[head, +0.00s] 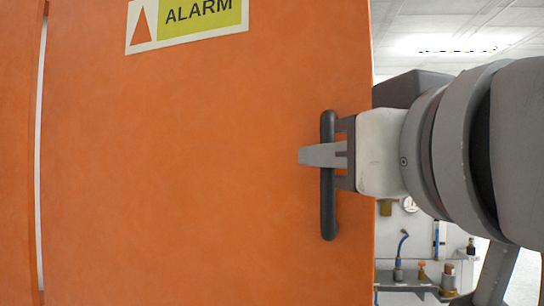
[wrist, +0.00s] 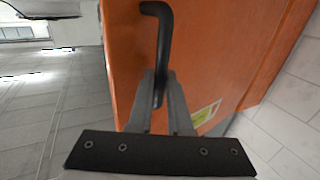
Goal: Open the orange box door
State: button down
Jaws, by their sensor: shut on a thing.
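The orange box door (head: 190,170) fills most of the head view, with an ALARM label near its top. It also shows in the wrist view (wrist: 225,50). A dark vertical bar handle (head: 328,215) is fixed near the door's right edge. It shows between my fingers in the wrist view (wrist: 165,45). My gripper (head: 322,155) reaches in from the right and is shut on the handle around its middle. The door's right edge stands clear of what lies behind it, and a narrow pale gap shows at its left side. The inside of the box is hidden.
Beyond the door's right edge, a pale wall panel (head: 425,235) carries fittings, a blue hose (head: 401,243) and a small dark bottle (head: 471,247). The wrist view shows tiled floor (wrist: 285,125) at the right.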

jog(key=shift+s+a+r, duration=0.15)
jog(key=shift+s+a, duration=0.05)
dwell(0.4)
jog(key=c, duration=0.8)
grip_release()
jog(key=shift+a, duration=0.1)
jog(key=shift+c, duration=0.2)
jog(key=v, duration=0.7)
jog(key=shift+s, duration=0.2)
